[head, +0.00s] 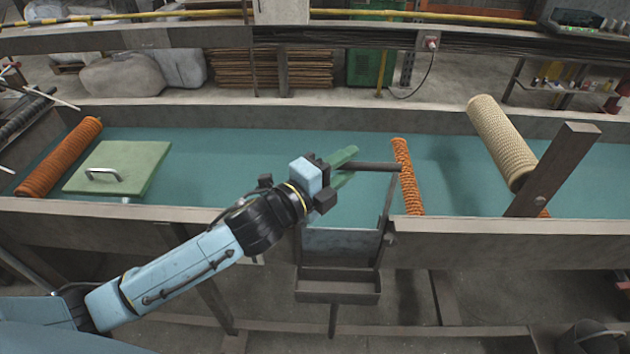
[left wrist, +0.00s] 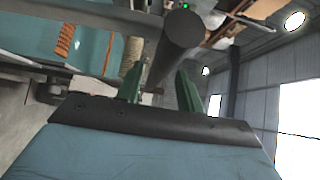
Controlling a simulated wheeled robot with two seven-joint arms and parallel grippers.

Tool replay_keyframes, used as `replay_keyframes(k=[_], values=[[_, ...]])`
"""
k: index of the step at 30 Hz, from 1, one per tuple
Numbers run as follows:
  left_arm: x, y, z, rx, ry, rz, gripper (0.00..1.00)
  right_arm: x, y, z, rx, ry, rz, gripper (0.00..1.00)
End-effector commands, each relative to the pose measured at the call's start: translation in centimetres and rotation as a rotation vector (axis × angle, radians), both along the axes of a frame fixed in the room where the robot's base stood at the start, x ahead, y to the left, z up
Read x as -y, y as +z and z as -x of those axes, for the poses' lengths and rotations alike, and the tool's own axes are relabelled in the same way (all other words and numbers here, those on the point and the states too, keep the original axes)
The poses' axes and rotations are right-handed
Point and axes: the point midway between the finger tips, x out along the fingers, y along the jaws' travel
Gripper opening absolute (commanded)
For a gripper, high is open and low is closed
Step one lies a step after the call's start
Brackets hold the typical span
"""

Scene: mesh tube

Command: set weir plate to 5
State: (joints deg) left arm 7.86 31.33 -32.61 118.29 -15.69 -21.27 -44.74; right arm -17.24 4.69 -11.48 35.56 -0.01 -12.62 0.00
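A grey plate (head: 341,241), which looks like the weir plate, sits in a dark frame at the trough's near wall, above a small open box (head: 338,287). A thin dark upright (head: 387,205) rises at its right side and carries a dark round bar (head: 380,166) pointing left. My left gripper (head: 347,166) is at the bar's free end, its green fingers apart above and below it. In the left wrist view the bar's end (left wrist: 184,28) shows large between the spread fingers; I cannot tell whether they touch it. No scale numbers are readable. My right gripper is out of view.
The long trough has a teal floor (head: 245,150). A green lid (head: 118,167) with a metal handle and an orange mesh roll (head: 58,158) lie at left. Another orange roll (head: 407,176) is right of the bar. A beige roll (head: 502,140) leans by a dark post (head: 552,170).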

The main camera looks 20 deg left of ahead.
Motion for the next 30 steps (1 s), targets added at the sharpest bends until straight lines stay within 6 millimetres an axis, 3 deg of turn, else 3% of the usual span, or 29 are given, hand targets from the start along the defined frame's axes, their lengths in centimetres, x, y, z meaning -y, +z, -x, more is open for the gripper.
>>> replay_keyframes(k=[15, 22, 30], values=[[-4.3, -0.1, 8.6, 0.000, -0.002, -0.001, 0.37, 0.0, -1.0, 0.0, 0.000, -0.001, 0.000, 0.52], [-5.2, 0.0, 10.2, 0.002, 0.000, 0.000, 0.37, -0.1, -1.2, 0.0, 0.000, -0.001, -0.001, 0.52], [-5.4, 0.1, 10.6, 0.004, -0.001, 0.000, 0.37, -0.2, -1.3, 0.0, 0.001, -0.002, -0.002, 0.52]])
